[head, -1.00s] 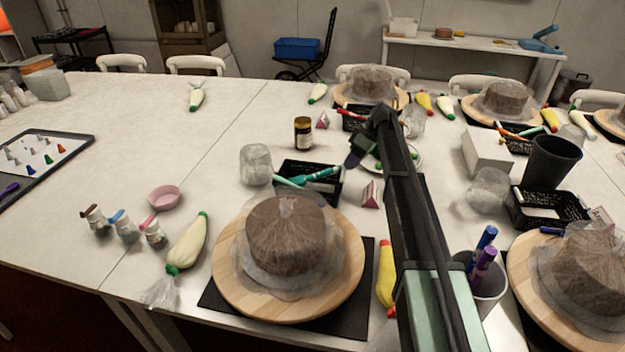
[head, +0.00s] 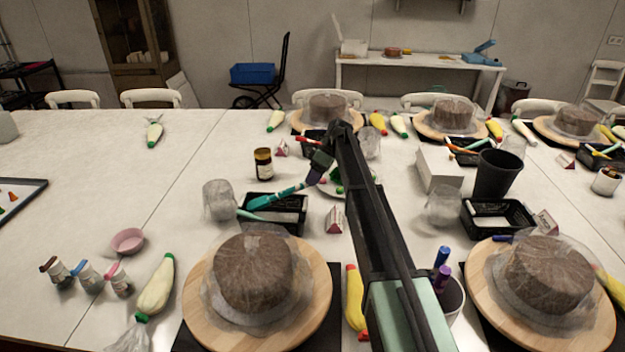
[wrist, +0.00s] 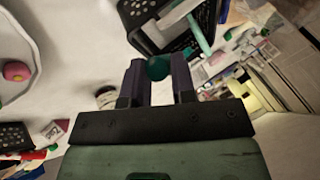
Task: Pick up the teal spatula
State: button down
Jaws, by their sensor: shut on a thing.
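The teal spatula (head: 276,198) is held by one end in my gripper (head: 314,173). It slants down to the left, over the black basket (head: 283,229) behind the nearest cake. In the wrist view my gripper (wrist: 158,80) is shut on the teal spatula (wrist: 158,67), which shows end-on as a rounded teal end between the fingers. The basket also shows in the wrist view (wrist: 148,40), beyond the fingers. A second, paler teal tool (head: 246,214) leans on the basket's left rim.
A wrapped cake (head: 252,272) on a wooden turntable (head: 205,318) stands in front of the basket. A brown jar (head: 263,164), a clear wrapped cup (head: 219,200) and a small carton (head: 334,219) stand around it.

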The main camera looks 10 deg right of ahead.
notch_tip(320, 180, up, 15)
jog(key=p, duration=1.3)
jog(key=shift+r+p, duration=0.2)
jog(key=shift+p, duration=0.15)
jog(key=shift+f, duration=0.1)
